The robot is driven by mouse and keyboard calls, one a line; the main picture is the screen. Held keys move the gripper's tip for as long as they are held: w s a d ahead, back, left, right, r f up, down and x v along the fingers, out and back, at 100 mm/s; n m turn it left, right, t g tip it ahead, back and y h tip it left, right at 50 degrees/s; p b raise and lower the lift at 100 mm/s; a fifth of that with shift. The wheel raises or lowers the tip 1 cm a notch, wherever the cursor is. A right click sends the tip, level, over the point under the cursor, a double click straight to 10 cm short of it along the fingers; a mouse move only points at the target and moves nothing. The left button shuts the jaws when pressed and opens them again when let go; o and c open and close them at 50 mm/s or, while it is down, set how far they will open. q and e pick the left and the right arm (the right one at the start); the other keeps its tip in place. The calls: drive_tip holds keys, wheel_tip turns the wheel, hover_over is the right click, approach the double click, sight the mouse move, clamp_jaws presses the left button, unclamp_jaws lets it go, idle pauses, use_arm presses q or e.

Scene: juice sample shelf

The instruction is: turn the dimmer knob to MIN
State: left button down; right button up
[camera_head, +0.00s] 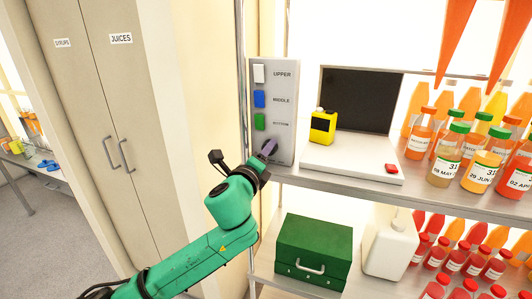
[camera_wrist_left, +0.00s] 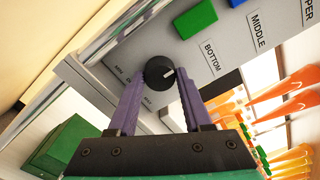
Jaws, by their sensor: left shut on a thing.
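The dimmer knob (camera_wrist_left: 159,74) is round and black with a short white pointer mark. It sits on the grey switch panel (camera_head: 286,88), below the BOTTOM label. In the left wrist view its mark points toward the right, on the BOTTOM label's side. In the head view the gripper hides the knob. My right gripper is not in view.
White, blue and green switches (camera_head: 260,121) sit above the knob. A shelf edge (camera_head: 400,190) runs right from the panel, holding a white scale-like device (camera_head: 350,174), a yellow box (camera_head: 323,127) and juice bottles (camera_head: 446,167). A green case (camera_head: 312,252) stands below.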

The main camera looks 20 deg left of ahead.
use_arm(q)
drive_tip(key=n+p, duration=0.1)
drive_tip(key=n, duration=2.2)
drive_tip(key=shift+n, duration=0.4)
idle(0.5)
drive_tip(key=shift+c, duration=1.6)
unclamp_jaws()
